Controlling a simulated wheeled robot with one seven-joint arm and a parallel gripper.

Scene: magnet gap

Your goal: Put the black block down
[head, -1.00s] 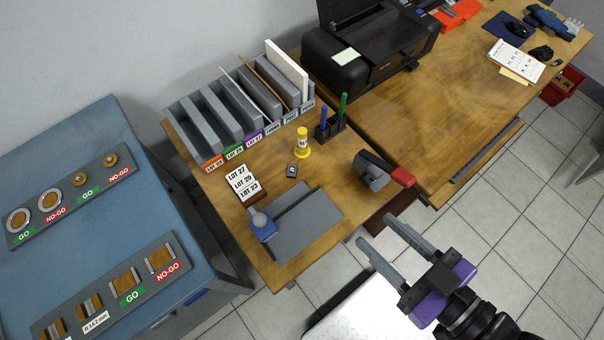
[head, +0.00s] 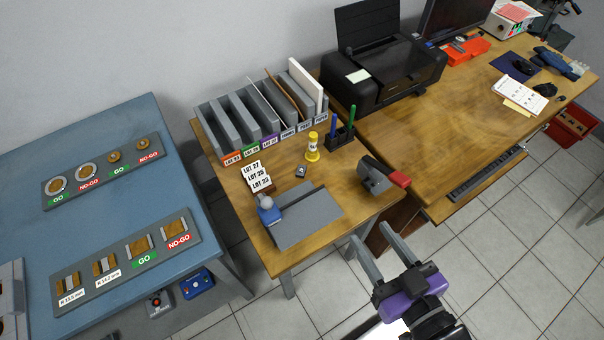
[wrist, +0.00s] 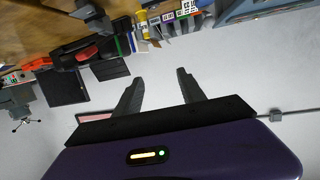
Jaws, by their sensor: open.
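My gripper (head: 370,234) is open, with nothing between its two grey fingers. It is in front of the small wooden table, near its front right corner, over the floor. In the wrist view my gripper (wrist: 160,78) also shows empty fingers. A small dark block (head: 301,171) with a pale mark on top lies on the small table, next to a yellow cylinder-like piece (head: 313,148). I cannot tell whether it is the black block of the task. No black block is in my gripper.
The small table (head: 345,187) also holds lot cards (head: 257,176), a grey plate (head: 305,217), a grey tool with a red end (head: 380,177), a pen holder (head: 341,138) and a slotted rack (head: 235,120). A blue gauge bench (head: 105,215) stands left, a printer desk (head: 450,110) right.

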